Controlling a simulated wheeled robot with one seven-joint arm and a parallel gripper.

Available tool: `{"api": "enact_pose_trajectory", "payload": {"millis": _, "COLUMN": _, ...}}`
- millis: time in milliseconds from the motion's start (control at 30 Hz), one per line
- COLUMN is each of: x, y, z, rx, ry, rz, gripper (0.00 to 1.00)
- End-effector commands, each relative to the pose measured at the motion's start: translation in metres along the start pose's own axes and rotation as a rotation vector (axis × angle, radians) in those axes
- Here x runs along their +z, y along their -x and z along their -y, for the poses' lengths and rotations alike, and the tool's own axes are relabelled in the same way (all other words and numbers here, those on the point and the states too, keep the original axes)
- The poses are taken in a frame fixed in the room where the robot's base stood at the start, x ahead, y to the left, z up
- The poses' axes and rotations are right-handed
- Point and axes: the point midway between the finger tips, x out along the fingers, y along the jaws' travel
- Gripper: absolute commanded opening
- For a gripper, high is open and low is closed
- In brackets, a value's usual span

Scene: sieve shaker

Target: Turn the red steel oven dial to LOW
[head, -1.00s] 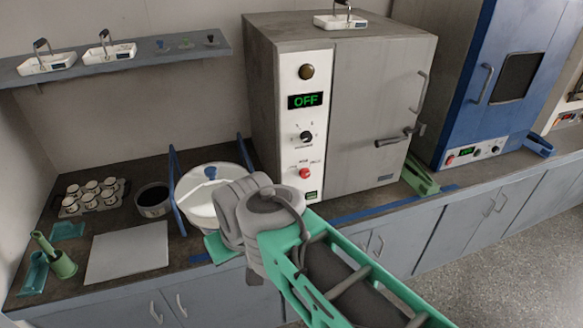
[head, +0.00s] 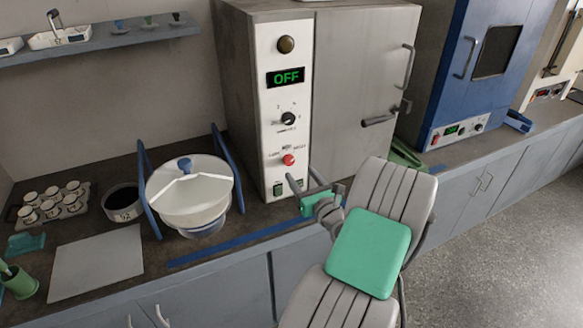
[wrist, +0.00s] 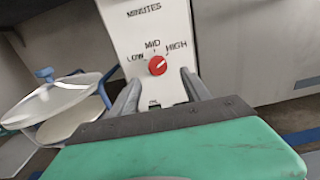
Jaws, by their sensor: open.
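The red dial (head: 288,160) sits low on the white control panel of the grey steel oven (head: 360,80). In the wrist view the red dial (wrist: 157,65) has LOW at its left, MID above and HIGH at its upper right. A pale mark shows on its face, but I cannot tell surely which label it points to. My gripper (head: 303,177) is open and empty, in front of the panel and slightly below and right of the dial. In the wrist view its fingers (wrist: 158,88) stand apart on either side below the dial, not touching it.
A black knob (head: 288,119) and a green OFF display (head: 286,77) are above the dial. A white sieve pan (head: 190,200) with blue side rails stands left of the oven. The oven door handle (head: 380,121) juts out at right.

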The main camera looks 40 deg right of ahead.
Motion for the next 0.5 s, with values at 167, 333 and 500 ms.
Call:
{"api": "enact_pose_trajectory", "payload": {"millis": 167, "x": 0.004, "y": -0.036, "z": -0.004, "rx": 0.010, "ry": 0.007, "rz": 0.000, "gripper": 0.56}}
{"api": "enact_pose_trajectory", "payload": {"millis": 333, "x": 0.002, "y": -0.062, "z": -0.004, "rx": 0.009, "ry": 0.008, "rz": -0.002, "gripper": 0.56}}
{"api": "enact_pose_trajectory", "payload": {"millis": 500, "x": 0.002, "y": -0.069, "z": -0.003, "rx": 0.007, "ry": 0.009, "rz": -0.001, "gripper": 0.56}}
